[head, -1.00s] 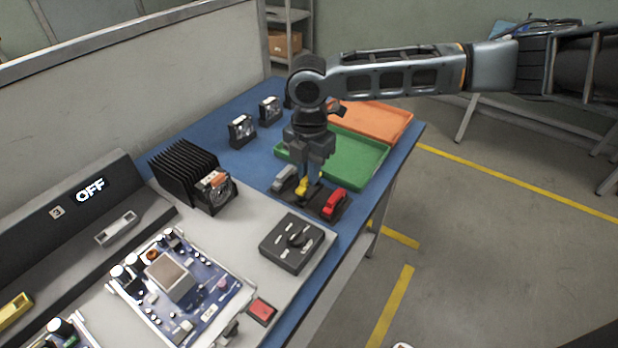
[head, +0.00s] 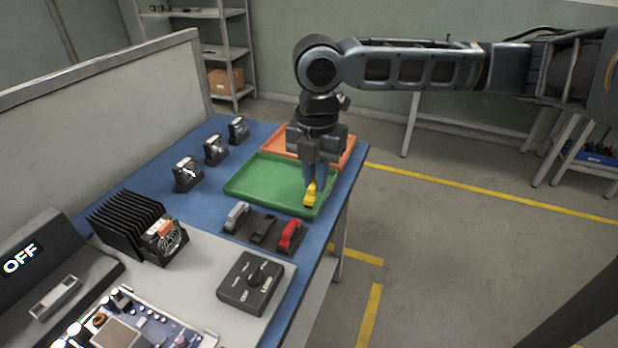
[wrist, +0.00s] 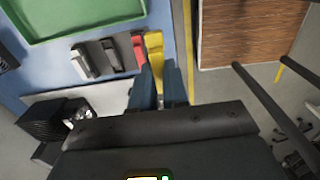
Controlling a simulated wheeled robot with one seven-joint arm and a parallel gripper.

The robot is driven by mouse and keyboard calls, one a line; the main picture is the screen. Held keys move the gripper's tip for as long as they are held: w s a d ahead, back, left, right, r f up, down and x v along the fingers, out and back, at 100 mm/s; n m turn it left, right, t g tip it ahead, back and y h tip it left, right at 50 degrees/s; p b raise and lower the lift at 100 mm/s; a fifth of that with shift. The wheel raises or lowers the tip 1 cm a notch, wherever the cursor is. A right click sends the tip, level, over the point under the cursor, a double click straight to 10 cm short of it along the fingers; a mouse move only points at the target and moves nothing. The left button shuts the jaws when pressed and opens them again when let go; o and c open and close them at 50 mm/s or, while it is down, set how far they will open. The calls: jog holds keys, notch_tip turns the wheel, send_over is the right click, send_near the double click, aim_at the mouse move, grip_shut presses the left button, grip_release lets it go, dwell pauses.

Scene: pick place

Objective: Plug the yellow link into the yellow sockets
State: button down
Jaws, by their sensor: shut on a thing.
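My gripper (head: 314,186) is shut on the yellow link (head: 310,196) and holds it in the air, in front of the near right corner of the green tray in the head view. In the wrist view the yellow link (wrist: 154,50) sits between my gripper's fingers (wrist: 160,85). No yellow sockets can be made out in these frames.
A green tray (head: 240,183) and an orange tray (head: 345,150) stand at the back.

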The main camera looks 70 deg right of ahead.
jog(key=shift+r+p, duration=1.2)
jog(key=shift+r, duration=0.3)
